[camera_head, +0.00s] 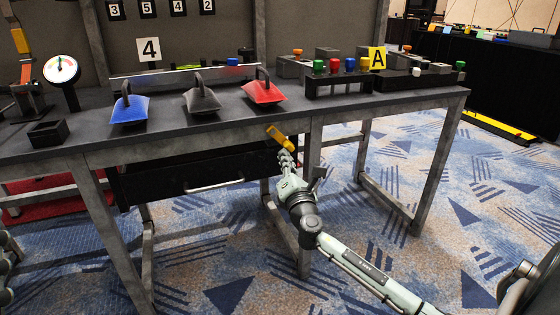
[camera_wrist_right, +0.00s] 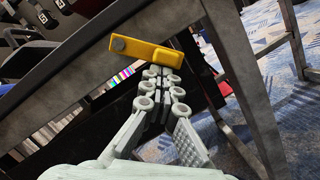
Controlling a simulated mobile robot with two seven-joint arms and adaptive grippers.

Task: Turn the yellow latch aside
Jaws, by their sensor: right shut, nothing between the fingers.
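The yellow latch (camera_head: 279,138) is on the front rail of the table, under the red block, and looks tilted. In the right wrist view the latch (camera_wrist_right: 150,50) shows a round grey pivot at its left part and a thicker end at its right. My right gripper (camera_head: 286,160) is shut and empty, just below the latch. In the right wrist view its fingers (camera_wrist_right: 160,78) reach up close to the latch's lower edge; I cannot tell whether they touch it. The black drawer (camera_head: 195,172) with a silver handle is below the rail. My left gripper does not show.
Blue (camera_head: 130,110), grey (camera_head: 201,99) and red (camera_head: 264,92) handled blocks stand on the table (camera_head: 330,113). A rack of coloured knobs (camera_head: 340,84) stands right of them. A gauge (camera_head: 61,70) stands at the left. A table leg (camera_head: 308,190) is close to my right arm. Floor at the right is open.

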